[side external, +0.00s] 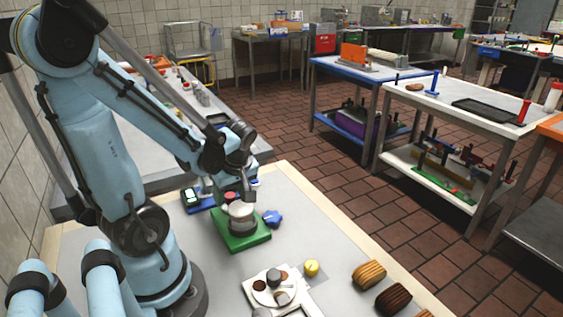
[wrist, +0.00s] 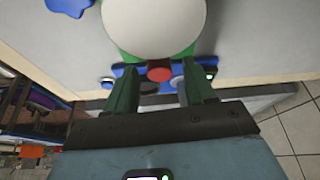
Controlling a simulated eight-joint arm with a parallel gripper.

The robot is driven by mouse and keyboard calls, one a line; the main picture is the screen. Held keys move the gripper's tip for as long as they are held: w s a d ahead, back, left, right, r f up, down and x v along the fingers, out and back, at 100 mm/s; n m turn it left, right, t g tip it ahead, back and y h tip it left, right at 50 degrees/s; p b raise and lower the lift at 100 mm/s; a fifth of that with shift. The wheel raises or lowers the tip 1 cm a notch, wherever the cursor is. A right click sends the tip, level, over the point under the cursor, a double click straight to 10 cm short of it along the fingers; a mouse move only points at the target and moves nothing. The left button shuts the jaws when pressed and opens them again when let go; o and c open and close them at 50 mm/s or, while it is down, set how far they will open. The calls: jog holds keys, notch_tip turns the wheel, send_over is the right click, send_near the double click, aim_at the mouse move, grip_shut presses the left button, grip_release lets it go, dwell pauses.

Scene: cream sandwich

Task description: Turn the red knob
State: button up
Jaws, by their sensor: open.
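The red knob (wrist: 160,74) shows in the wrist view as a small red disc at the front of a blue unit (wrist: 128,72). It lies between the two green fingers of my gripper (wrist: 160,80), which are open, with space visible on both sides of it. In the side view a red round top (side external: 231,196) shows just under my gripper (side external: 229,184), and the blue unit (side external: 197,198) is partly hidden by the arm. I cannot tell how far the fingertips are above the knob.
A white round-topped cylinder (side external: 241,215) stands on a green base (side external: 243,241) close beside the knob. A blue piece (side external: 273,217) lies to its right. A tray with small items (side external: 258,285), a yellow piece (side external: 312,268) and two ridged brown pieces (side external: 369,274) lie nearer the camera.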

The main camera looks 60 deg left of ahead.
jog(key=shift+c, duration=0.4)
grip_shut()
jog(key=shift+m, duration=0.3)
jog(key=m+t, duration=0.2)
jog(key=m, duration=0.2)
jog(key=shift+s, duration=0.15)
jog(key=shift+a+m+t+h, duration=0.1)
jog(key=shift+m+t+h, duration=0.2)
jog(key=shift+m, duration=0.85)
jog(key=shift+m+t+h, duration=0.1)
jog(key=shift+m+t, duration=0.3)
jog(key=shift+m, duration=0.75)
jog(key=shift+o, duration=0.4)
grip_release()
jog(key=shift+s, duration=0.1)
